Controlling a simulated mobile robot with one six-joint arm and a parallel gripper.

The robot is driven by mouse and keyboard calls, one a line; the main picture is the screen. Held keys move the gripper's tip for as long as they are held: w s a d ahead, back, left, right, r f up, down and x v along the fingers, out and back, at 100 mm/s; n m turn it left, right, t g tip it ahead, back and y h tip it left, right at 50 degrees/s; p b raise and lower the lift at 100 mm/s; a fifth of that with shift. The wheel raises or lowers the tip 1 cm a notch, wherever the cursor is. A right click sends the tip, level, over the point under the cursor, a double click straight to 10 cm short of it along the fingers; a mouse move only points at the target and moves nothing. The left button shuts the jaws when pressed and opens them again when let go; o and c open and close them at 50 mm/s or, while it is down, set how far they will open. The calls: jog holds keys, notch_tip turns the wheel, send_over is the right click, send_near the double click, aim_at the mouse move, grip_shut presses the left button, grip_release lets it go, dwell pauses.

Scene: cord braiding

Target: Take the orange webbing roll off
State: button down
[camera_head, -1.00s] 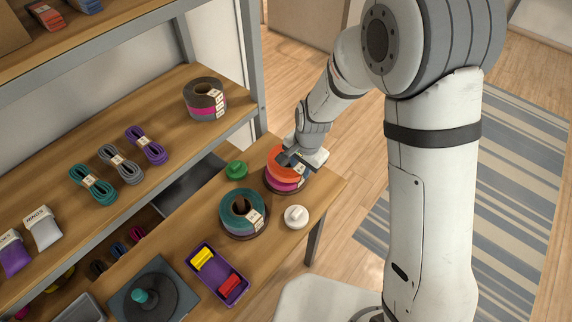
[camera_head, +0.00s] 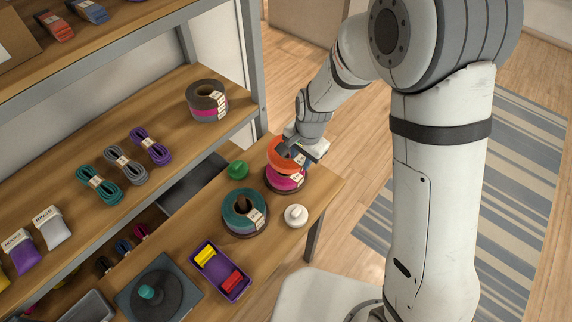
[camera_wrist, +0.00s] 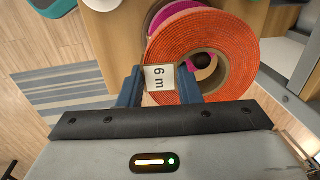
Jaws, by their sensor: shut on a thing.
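The orange webbing roll (camera_head: 279,157) is in my gripper (camera_head: 291,149) at the far end of the wooden worktop. In the wrist view, my gripper (camera_wrist: 162,80) has its two blue-grey fingers shut on the near side of the orange roll (camera_wrist: 226,34), one outside and one at its hole, by a "6 m" label. A magenta roll (camera_head: 284,182) lies below it on a dark round base. A small gap seems to show between the two rolls. Part of the magenta roll (camera_wrist: 177,19) also shows past the orange roll's edge in the wrist view.
A teal and grey roll (camera_head: 242,208) stands close by on the worktop. A green knobbed piece (camera_head: 238,169) and a white one (camera_head: 296,215) flank it. A purple tray (camera_head: 220,286) holds yellow and red pieces. A shelf (camera_head: 165,121) with cords stands at left.

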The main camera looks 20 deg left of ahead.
jog(key=shift+r+p, duration=0.75)
jog(key=shift+r, duration=0.55)
